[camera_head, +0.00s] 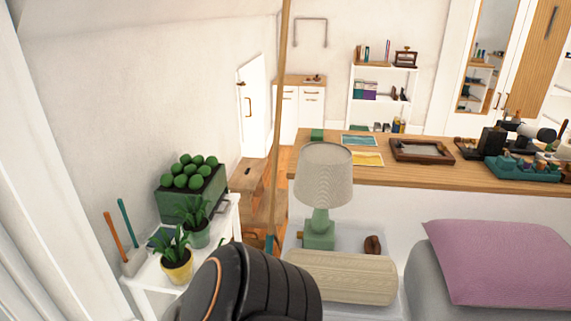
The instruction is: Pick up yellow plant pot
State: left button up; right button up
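The yellow plant pot (177,272) stands upright near the front edge of a narrow white side table (150,277) at the lower left. It holds dark soil and a leafy green plant (173,245). A green pot (199,237) with a similar plant stands just behind it and to the right. A black ribbed link of my arm fills the bottom centre, to the right of the yellow pot. Neither of my grippers shows in this view.
A green planter (192,199) with round green balls stands behind the pots. A holder with orange and teal handles (132,257) is left of them. A thin wooden pole (279,130) rises to the right.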

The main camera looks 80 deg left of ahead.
aim_at(176, 262)
jog(key=u, duration=3.45)
